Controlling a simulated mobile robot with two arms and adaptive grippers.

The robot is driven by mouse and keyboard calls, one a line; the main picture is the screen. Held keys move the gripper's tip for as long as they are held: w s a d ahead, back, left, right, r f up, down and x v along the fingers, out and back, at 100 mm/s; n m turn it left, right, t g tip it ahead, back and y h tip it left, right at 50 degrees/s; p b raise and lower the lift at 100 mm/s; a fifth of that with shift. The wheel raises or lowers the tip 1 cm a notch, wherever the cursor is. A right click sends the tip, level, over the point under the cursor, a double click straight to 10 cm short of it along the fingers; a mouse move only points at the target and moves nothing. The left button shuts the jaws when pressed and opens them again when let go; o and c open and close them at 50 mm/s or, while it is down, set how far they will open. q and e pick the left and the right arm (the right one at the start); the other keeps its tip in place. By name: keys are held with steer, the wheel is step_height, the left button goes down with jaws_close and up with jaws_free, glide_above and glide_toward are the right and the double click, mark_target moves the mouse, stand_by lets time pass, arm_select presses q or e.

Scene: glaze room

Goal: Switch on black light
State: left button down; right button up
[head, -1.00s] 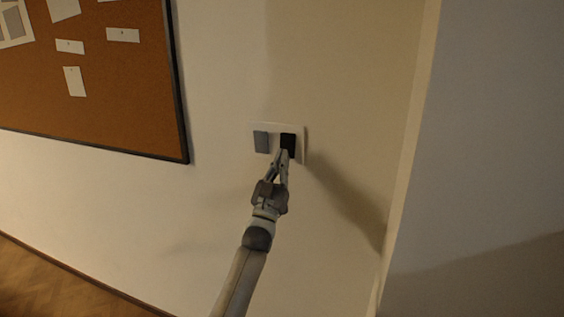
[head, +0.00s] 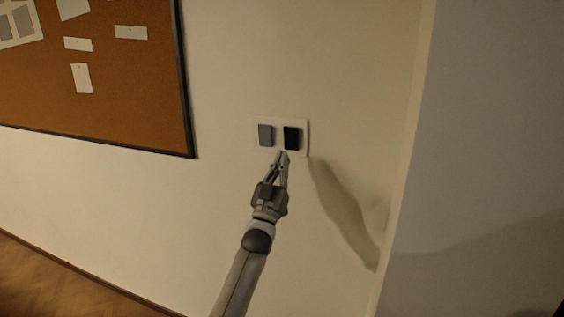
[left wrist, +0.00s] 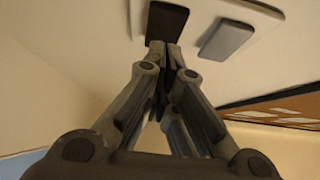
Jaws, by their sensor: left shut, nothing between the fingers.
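A white switch plate (head: 278,121) is on the cream wall. It carries a grey switch (head: 265,135) on the left and a black switch (head: 291,138) on the right. My left gripper (head: 281,154) is shut and empty, its fingertips just below the black switch. In the left wrist view, the closed fingertips (left wrist: 167,48) are near the lower edge of the black switch (left wrist: 167,21), with the grey switch (left wrist: 228,38) to the right. I cannot tell whether the tips touch the plate. My right gripper is not in view.
A cork board (head: 90,80) with a dark frame and pinned papers hangs on the wall to the left. A wall corner and a grey wall face (head: 490,150) stand to the right. The wall around the plate is clear.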

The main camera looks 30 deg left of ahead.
arm_select(q)
steer(key=s+d+f+b, duration=0.1)
steer(key=s+f+b, duration=0.1)
steer(key=s+f, duration=0.3)
step_height(320, 180, down, 3)
steer(key=shift+r, duration=0.15)
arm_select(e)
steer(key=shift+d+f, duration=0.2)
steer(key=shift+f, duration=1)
arm_select(q)
steer(key=shift+s+d, duration=0.1)
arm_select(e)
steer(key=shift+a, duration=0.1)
